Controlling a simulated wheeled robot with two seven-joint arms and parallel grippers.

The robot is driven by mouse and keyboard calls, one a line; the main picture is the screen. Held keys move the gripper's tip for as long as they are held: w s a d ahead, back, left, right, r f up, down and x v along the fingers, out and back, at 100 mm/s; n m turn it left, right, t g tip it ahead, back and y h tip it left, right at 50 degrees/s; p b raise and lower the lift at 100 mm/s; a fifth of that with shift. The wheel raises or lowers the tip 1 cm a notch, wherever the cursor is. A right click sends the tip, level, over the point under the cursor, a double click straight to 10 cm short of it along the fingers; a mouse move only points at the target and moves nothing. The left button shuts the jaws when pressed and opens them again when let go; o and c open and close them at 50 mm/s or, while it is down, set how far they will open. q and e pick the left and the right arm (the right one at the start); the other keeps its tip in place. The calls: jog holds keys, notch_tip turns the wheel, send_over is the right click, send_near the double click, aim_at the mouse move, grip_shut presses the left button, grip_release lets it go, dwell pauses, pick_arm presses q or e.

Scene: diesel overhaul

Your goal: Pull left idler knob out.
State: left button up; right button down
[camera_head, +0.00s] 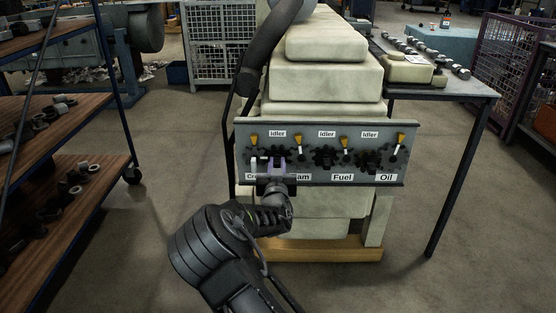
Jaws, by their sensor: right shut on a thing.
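A grey control panel (300,178) faces me on the front of the pale engine. The left idler knob (278,151) is largely hidden by my right gripper (273,166). That gripper reaches up from below and is shut on the knob at the panel face. I cannot tell how far out the knob stands. The middle knob (325,157) and right knob (370,160) are free of any gripper. My left gripper is not in view.
A shelf rack (70,180) with dark parts is at the left. A table (450,88) with metal parts stands at the right, its leg near the panel. The floor in front is clear.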

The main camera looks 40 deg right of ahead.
dwell(0.4)
jog(key=shift+v, duration=1.05)
jog(key=c, duration=0.7)
grip_release()
jog(key=shift+s+p, duration=0.1)
jog(key=shift+p, duration=0.2)
jog(key=p+v, duration=0.1)
jog(key=v, duration=0.6)
